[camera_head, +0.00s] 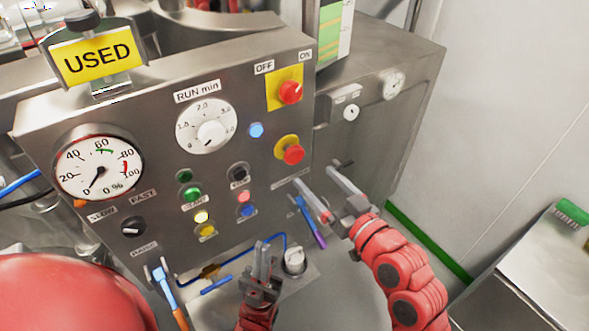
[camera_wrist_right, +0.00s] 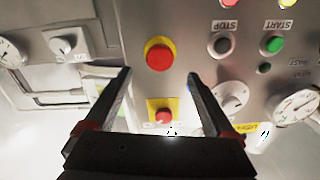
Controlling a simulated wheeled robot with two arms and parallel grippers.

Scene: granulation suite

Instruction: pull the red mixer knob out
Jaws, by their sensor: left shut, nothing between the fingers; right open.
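A round red mushroom knob (camera_head: 293,155) sits on a round yellow backing on the grey control panel, at its right side. It also shows in the right wrist view (camera_wrist_right: 159,56). Above it, a smaller red OFF/ON switch (camera_head: 290,92) sits on a square yellow plate; it also shows in the right wrist view (camera_wrist_right: 163,116). My right gripper (camera_head: 317,177) is open and empty, below and right of the mushroom knob; in the wrist view the knob appears between the fingertips (camera_wrist_right: 159,76), with no contact visible. My left gripper (camera_head: 261,246) is shut and empty, low before the panel.
The panel (camera_head: 146,123) also carries a RUN dial (camera_head: 206,125), a gauge (camera_head: 98,168) and several coloured buttons. A blue-and-purple tool (camera_head: 310,222) and an orange-and-blue tool (camera_head: 168,292) are lower down. A metal table (camera_head: 545,270) stands at right.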

